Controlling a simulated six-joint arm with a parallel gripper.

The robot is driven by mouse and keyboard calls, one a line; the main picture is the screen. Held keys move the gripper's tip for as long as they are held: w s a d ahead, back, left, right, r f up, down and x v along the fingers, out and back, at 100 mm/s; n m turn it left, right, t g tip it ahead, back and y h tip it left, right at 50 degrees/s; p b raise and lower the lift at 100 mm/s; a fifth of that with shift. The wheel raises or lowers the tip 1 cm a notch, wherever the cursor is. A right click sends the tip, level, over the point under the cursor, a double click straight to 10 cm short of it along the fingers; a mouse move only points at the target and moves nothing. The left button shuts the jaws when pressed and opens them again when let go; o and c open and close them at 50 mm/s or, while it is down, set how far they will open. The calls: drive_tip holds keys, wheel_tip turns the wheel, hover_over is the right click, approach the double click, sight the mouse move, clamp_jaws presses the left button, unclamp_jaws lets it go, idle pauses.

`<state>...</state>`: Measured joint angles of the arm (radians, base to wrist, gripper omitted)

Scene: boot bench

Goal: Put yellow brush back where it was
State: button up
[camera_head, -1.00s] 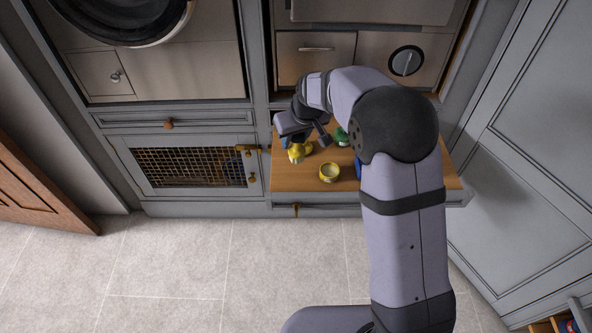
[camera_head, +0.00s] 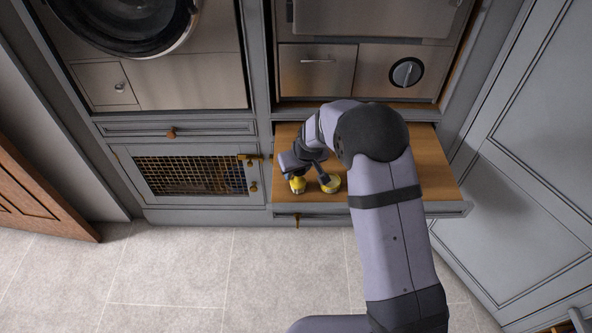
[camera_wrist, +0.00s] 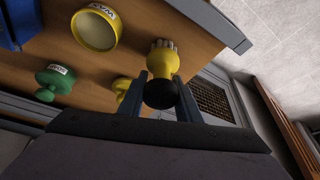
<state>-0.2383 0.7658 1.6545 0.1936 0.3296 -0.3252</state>
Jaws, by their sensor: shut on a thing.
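My gripper (camera_wrist: 164,92) is shut on the yellow brush (camera_wrist: 161,66). The brush has a black end towards me and pale bristles at its far end. In the head view the yellow brush (camera_head: 297,186) shows below my gripper (camera_head: 304,172), over the front left part of a wooden pull-out shelf (camera_head: 420,165). I cannot tell if the bristles touch the shelf. A yellow tin (camera_wrist: 97,27) with a wax label stands beside the brush; it also shows in the head view (camera_head: 331,184). Another yellow thing (camera_wrist: 122,88) is partly hidden behind one finger.
A green knobbed item (camera_wrist: 56,78) and a blue item (camera_wrist: 15,24) stand on the shelf in the wrist view. My arm hides part of the shelf in the head view. The shelf's right side looks clear. A mesh-fronted cabinet door (camera_head: 190,173) is at the left.

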drive_tip(key=shift+f, duration=0.1)
drive_tip(key=o, duration=1.1)
drive_tip(key=shift+r, duration=0.25)
drive_tip(key=b+v, duration=0.1)
drive_tip(key=v, duration=1)
drive_tip(key=shift+s+r, duration=0.2)
drive_tip(key=shift+r, duration=0.15)
drive_tip(key=shift+d, duration=0.1)
